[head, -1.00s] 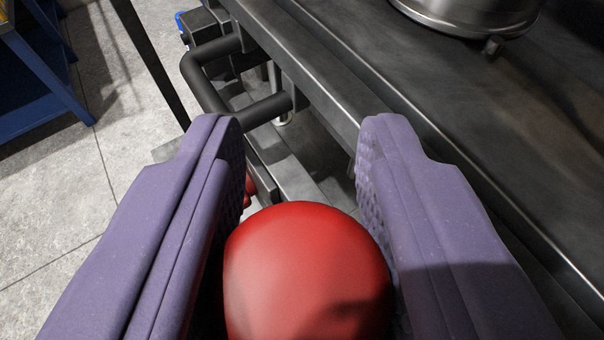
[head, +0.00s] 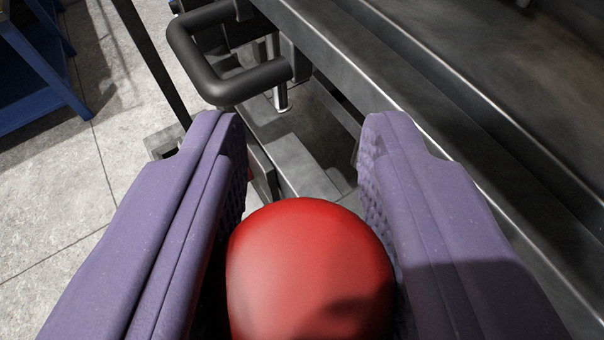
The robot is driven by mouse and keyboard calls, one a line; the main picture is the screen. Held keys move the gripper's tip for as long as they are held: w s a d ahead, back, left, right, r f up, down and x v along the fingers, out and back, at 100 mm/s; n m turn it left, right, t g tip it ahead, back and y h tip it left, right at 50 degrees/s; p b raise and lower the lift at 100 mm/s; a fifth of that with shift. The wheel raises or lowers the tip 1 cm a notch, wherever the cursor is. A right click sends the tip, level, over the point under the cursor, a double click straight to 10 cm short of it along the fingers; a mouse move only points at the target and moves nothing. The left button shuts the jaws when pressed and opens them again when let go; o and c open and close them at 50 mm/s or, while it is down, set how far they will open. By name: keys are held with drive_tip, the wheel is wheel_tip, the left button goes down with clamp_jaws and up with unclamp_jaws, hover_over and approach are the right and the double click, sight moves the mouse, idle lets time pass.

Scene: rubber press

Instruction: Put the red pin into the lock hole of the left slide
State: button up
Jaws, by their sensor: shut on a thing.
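The red pin shows as a large, rounded red knob (head: 310,265) between the purple fingers of my gripper (head: 302,150). The gripper is shut on it, with a finger on each side. The pin's far end is hidden behind the knob. Beyond the fingertips is the metal frame of the press, with a black bent handle (head: 225,85) and a short bright post (head: 278,85) beside it. I cannot make out the lock hole of the left slide in this view.
A dark metal press bed (head: 470,130) with long edges runs along the right side. A blue stand (head: 35,75) is at the upper left. Grey tiled floor (head: 50,200) lies open at the left. A thin black bar (head: 150,60) crosses near the handle.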

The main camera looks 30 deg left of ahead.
drive_tip(key=shift+f+b, duration=1.1)
drive_tip(key=shift+b, duration=0.2)
drive_tip(key=o, duration=1.2)
drive_tip(key=v, duration=0.7)
drive_tip(key=shift+s+d+b, duration=0.2)
drive_tip(key=shift+s+b, duration=0.1)
drive_tip(key=shift+b, duration=0.1)
drive_tip(key=shift+r, duration=0.15)
